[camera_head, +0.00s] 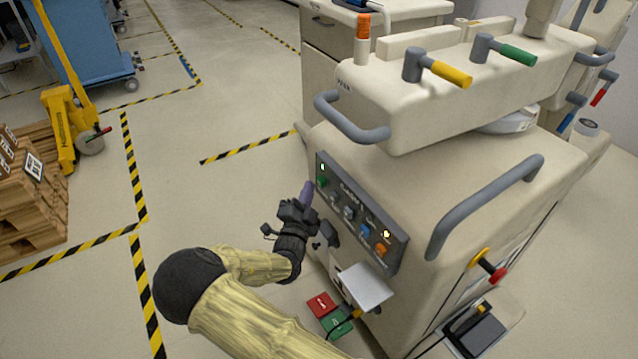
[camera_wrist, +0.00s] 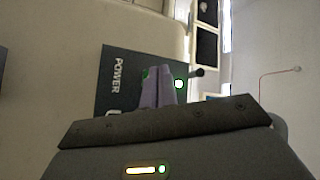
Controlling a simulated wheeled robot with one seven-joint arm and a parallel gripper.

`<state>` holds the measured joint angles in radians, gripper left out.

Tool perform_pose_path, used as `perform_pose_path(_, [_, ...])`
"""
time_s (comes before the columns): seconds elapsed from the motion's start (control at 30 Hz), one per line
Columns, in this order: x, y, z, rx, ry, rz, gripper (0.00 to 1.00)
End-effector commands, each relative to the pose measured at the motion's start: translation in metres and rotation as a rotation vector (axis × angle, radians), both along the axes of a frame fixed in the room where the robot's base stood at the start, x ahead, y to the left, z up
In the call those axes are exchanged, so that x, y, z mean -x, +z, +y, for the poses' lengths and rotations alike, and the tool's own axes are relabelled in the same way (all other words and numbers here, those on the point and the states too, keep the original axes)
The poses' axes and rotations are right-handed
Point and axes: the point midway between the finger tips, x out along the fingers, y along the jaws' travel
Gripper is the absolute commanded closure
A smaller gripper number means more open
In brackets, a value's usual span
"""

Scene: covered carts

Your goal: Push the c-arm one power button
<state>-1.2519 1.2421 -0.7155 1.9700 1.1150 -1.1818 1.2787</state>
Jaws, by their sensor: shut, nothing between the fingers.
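The c-arm cart is a beige machine with a dark control panel (camera_head: 362,214) on its front side. The panel carries a green button (camera_head: 322,183) at its left end, then grey-blue, blue and orange buttons (camera_head: 381,249). My gripper (camera_head: 307,190) is shut and empty, its purple fingertips close to the panel's green-button end. In the wrist view the fingertips (camera_wrist: 158,84) lie over the panel (camera_wrist: 113,88), beside the word POWER. A sliver of green (camera_wrist: 145,72) shows at their edge, mostly hidden. A lit white indicator (camera_wrist: 180,84) is just right of them. I cannot tell whether they touch the button.
A grey handle (camera_head: 350,120) juts out above the panel, and another handle (camera_head: 485,205) is at the right. A small white shelf (camera_head: 366,287) and red and green pedals (camera_head: 322,305) are below. A wooden pallet (camera_head: 30,195) stands left; the floor between is clear.

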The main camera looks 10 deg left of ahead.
Motion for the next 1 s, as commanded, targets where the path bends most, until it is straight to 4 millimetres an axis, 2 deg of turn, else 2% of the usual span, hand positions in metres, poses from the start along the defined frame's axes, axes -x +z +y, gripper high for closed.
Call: perform_pose_path(1.0, [-0.0053, 0.0002, -0.0087, 0.000, -0.001, 0.000, 1.00])
